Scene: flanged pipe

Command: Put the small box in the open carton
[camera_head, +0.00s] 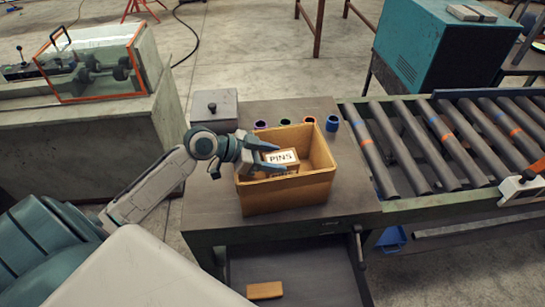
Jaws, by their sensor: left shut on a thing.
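The open carton (288,196) is a tan, open-topped box standing on the dark workbench. My left gripper (272,156) reaches over the carton's left wall and is shut on the small box (283,157), which has a white label reading PINS. The small box is at the carton's opening, within its walls as seen from above. Something tan, partly hidden, shows just below the small box inside the carton. I cannot tell whether the small box touches it. My right gripper is not in view.
The workbench (212,213) has several small coloured cups behind the carton, with a blue one (332,123) at its right. A grey box (214,105) sits at the back left. A roller conveyor (440,145) adjoins on the right. A brown block (265,290) lies on the lower shelf.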

